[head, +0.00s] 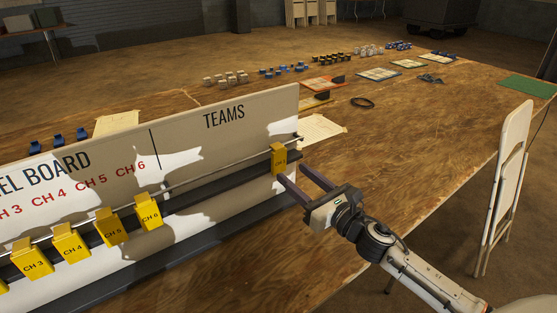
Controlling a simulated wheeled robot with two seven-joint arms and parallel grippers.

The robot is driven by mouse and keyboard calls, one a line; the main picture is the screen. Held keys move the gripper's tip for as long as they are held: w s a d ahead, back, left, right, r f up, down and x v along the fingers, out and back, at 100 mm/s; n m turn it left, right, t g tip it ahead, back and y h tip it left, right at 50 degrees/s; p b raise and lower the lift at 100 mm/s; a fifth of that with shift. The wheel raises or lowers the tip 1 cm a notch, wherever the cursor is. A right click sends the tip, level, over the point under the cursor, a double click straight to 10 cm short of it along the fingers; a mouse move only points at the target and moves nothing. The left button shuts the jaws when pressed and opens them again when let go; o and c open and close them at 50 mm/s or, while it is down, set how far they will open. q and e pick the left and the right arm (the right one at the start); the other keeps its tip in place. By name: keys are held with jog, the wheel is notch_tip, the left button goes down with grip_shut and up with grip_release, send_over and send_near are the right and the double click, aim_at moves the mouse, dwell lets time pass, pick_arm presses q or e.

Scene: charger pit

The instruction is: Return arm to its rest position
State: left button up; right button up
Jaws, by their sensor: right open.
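My right gripper (302,184) is at the right end of the panel board (215,212), its arm coming in from the lower right. Its two dark fingers are apart and point toward a yellow tag (279,159) on the board's rail. The tag hangs just beyond the fingertips; whether they touch it I cannot tell. Its lettering is too small to read. My left gripper is not in view.
More yellow tags, such as CH 5 (111,227) and CH 6 (149,211), hang along the rail to the left. The wooden table (400,130) holds small blocks and papers farther back. A white folding chair (505,180) stands at the right.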

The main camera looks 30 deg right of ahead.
aim_at(280, 157)
jog(key=w, duration=0.6)
jog(key=shift+w+a, duration=0.25)
jog(key=shift+w, duration=0.45)
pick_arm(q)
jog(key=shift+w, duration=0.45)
pick_arm(e)
jog(key=c, duration=0.8)
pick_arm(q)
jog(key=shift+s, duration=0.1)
pick_arm(e)
jog(key=shift+r, duration=0.15)
jog(key=shift+r, duration=0.2)
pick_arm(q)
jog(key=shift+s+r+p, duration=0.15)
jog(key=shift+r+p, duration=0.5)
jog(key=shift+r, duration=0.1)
pick_arm(e)
jog(key=shift+r, duration=0.6)
